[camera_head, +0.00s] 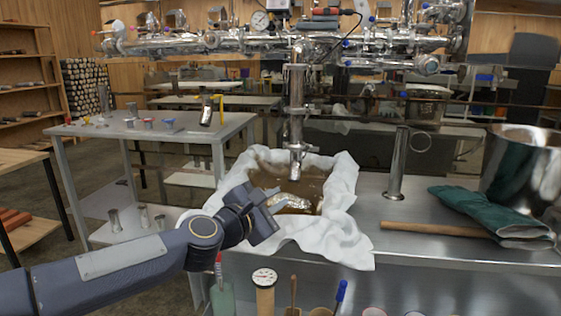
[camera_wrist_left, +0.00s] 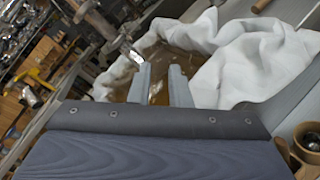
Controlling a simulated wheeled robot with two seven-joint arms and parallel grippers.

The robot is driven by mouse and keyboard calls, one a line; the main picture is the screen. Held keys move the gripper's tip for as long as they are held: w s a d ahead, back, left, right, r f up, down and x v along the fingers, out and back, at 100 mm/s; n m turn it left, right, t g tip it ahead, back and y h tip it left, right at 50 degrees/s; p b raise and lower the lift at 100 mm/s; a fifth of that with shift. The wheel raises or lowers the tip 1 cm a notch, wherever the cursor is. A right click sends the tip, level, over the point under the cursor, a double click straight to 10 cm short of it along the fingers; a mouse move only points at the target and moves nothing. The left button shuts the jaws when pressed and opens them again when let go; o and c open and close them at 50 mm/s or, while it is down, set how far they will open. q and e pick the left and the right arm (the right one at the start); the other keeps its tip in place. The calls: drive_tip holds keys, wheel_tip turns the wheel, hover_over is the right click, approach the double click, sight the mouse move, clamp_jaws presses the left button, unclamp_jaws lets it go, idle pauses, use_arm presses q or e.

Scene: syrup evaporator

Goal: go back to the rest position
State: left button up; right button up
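My left gripper (camera_head: 272,204) reaches in from the left, over the near left edge of a cloth-lined basin. In the left wrist view its two fingers (camera_wrist_left: 162,84) stand a small gap apart with nothing seen between them. The white cloth (camera_head: 340,196) drapes over the basin's rim and also shows in the left wrist view (camera_wrist_left: 265,62). Brown liquid (camera_head: 262,178) lies in the basin, with a shiny patch in it under the spout. My right gripper is in neither view.
A metal spout pipe (camera_head: 295,125) hangs over the basin. On the steel counter (camera_head: 385,262) are a metal cylinder (camera_head: 398,165), green gloves (camera_head: 490,208), a wooden handle (camera_head: 430,228) and a steel pot (camera_head: 525,172). A dial thermometer (camera_head: 264,278) and pens stand at the front edge.

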use_arm(q)
drive_tip(key=s+a+f+m+g+y, duration=0.25)
drive_tip(key=s+a+f+m, duration=0.4)
drive_tip(key=s, duration=0.55)
drive_tip(key=s+a+f+m+g+y, duration=0.1)
drive_tip(key=s+a+f+m+g, duration=0.2)
drive_tip(key=s+a+f+m, duration=0.65)
drive_tip(key=s+a+f+m+g+y, duration=0.25)
drive_tip(key=s+f, duration=0.25)
drive_tip(key=s, duration=0.9)
wheel_tip(320, 180, up, 38)
drive_tip(key=p, duration=3.8)
drive_tip(key=shift+w+a+g, duration=0.3)
drive_tip(key=shift+a, duration=0.05)
